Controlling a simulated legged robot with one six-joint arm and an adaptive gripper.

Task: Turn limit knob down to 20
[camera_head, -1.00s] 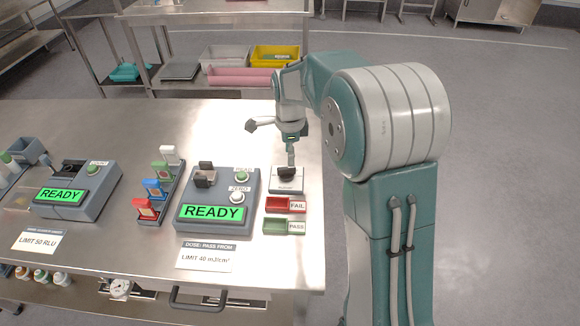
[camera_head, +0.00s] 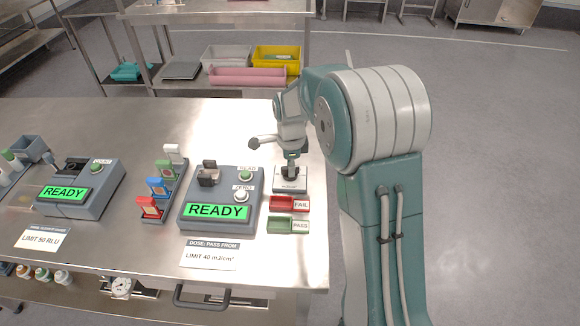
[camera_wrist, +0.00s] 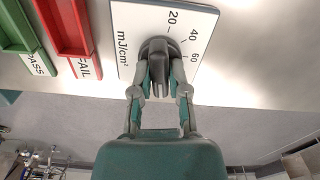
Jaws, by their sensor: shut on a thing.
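The limit knob (camera_wrist: 159,62) is dark and stands on a white dial plate (camera_wrist: 125,22) marked 20, 40, 60 and mJ/cm². My gripper (camera_wrist: 161,78) is shut on the knob, with one finger on each side of its grip. Which mark the knob points to is hard to tell with the fingers around it. In the head view the dial plate (camera_head: 290,186) sits at the table's right side, with my gripper (camera_head: 291,166) above it, over the knob.
A red FAIL tray (camera_head: 281,204) and a green PASS tray (camera_head: 280,226) lie just in front of the plate. A dose meter (camera_head: 222,190) reading READY stands to the left, with a LIMIT 40 mJ/cm² card (camera_head: 209,256) before it.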

